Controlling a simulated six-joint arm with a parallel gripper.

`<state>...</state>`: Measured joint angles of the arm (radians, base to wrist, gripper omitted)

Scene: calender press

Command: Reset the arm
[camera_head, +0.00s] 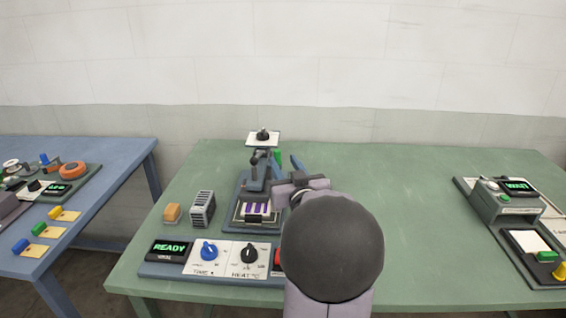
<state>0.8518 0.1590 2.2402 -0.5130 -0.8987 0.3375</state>
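My arm rises from the bottom of the head view, and its dark round joint covers part of the green table (430,220). My gripper (284,168) seems to be at the far end of the arm, close to the right side of a press (256,180) with a dark lever and a knob on top. Its fingers are small and partly hidden by my arm, so I cannot tell whether they are open or shut. A white piece with purple stripes (256,209) lies on the press base.
In front of the press, a control panel (210,262) has a READY display, a blue TIME knob and a black HEAT knob. A blue table (100,160) is at left.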

